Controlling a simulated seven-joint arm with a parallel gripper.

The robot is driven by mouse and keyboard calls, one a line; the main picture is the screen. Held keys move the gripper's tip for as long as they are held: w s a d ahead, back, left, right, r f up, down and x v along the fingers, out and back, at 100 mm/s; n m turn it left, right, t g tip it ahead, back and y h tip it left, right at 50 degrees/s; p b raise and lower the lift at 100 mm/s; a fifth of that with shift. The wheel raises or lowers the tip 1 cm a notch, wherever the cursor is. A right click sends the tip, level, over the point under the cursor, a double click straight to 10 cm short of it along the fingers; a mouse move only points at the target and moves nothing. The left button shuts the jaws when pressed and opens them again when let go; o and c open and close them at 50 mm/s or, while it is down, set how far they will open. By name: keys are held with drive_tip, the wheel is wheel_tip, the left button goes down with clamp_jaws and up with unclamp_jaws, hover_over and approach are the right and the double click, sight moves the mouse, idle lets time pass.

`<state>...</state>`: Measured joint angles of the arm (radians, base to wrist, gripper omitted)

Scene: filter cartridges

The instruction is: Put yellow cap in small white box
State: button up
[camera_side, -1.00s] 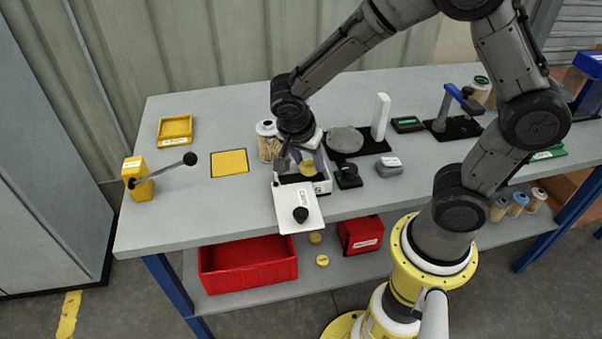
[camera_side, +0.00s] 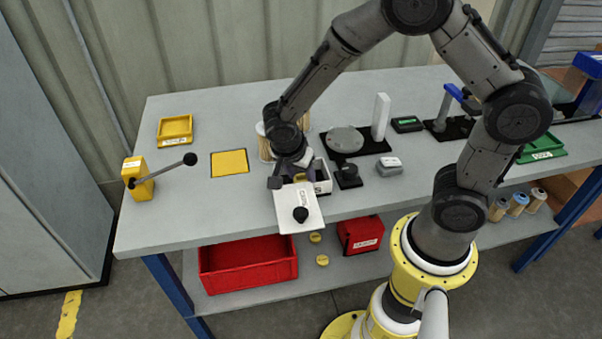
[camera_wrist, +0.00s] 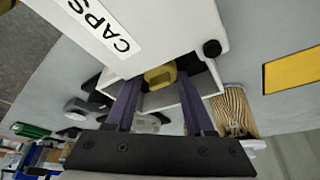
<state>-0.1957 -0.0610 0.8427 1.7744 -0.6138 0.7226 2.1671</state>
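The small white box (camera_side: 322,177) stands near the table's front edge. Its white lid (camera_side: 297,207), with a black knob and a label, lies open toward the front. In the wrist view the lid (camera_wrist: 125,25) reads "CAPS", and the box's wall (camera_wrist: 205,84) shows beyond my fingertips. My gripper (camera_wrist: 160,80) is shut on a yellow cap (camera_wrist: 160,76), held between its two fingertips at the box opening. In the side view my gripper (camera_side: 293,178) hides part of the box, and only a little of the cap (camera_side: 299,177) shows. The cap's exact height over the box floor is unclear.
Pleated filters (camera_side: 265,145) stand behind the box. A black block (camera_side: 348,176) and a grey device (camera_side: 389,166) stand to its right. A yellow lever stand (camera_side: 139,178) and yellow mat (camera_side: 229,163) are left. Two yellow caps (camera_side: 322,260) lie on the lower shelf.

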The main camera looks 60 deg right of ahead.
drive_tip(key=shift+o, duration=0.3)
drive_tip(key=shift+a+r, duration=0.15)
drive_tip(key=shift+r, duration=0.35)
drive_tip(key=v, duration=1)
drive_tip(key=s+d+r+n+t+y, duration=0.1)
drive_tip(key=s+r+n+t+y, duration=0.1)
drive_tip(key=s+r+n, duration=0.3)
drive_tip(key=s+d+r+n+t+y, duration=0.1)
drive_tip(key=s+r+n, duration=0.4)
drive_tip(key=s+n, duration=0.6)
drive_tip(key=shift+r+n+t+y, duration=0.15)
drive_tip(key=shift+n+t+y, duration=0.45)
drive_tip(key=shift+t, duration=0.5)
